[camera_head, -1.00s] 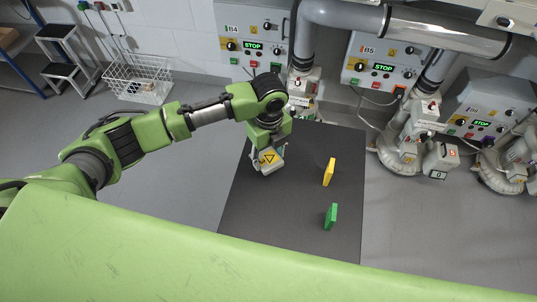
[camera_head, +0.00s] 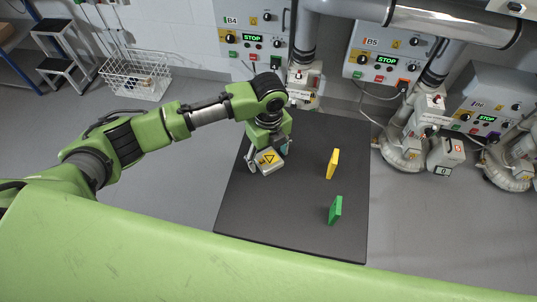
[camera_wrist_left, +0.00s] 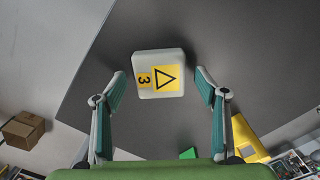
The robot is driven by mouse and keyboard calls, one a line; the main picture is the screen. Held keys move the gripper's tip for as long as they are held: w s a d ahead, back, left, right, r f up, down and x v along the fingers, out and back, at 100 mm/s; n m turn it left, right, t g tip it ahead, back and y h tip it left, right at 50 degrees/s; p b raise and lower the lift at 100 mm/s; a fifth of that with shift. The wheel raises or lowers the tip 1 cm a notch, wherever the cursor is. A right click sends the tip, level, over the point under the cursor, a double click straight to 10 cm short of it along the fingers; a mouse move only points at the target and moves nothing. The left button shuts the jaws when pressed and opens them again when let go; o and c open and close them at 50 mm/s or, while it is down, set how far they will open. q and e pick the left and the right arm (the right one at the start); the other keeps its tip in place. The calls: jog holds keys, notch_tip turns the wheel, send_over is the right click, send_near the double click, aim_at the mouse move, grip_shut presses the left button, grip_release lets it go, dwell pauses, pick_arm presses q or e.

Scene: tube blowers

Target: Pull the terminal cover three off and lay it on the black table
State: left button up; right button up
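The terminal cover three (camera_head: 271,160) is a pale, rounded square block with a yellow warning triangle label. It is at the left part of the black table (camera_head: 285,225), under my left gripper (camera_head: 267,158). In the left wrist view the cover (camera_wrist_left: 158,78) shows its "3" and lies between the fingertips of my left gripper (camera_wrist_left: 160,75). A gap shows on each side of it, so the fingers are open around it. It seems to rest on the table, though its underside is hidden. My right gripper is not in view.
A yellow block (camera_head: 332,164) and a green block (camera_head: 335,210) stand upright on the table's right half. Behind are control boxes B4 (camera_head: 245,35) and B5 (camera_head: 385,55) and grey pipes (camera_head: 307,40). The table's front left is clear.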

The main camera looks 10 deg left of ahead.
pick_arm(q)
jog(key=shift+r, duration=0.1)
notch_tip(320, 180, up, 12)
dwell(0.6)
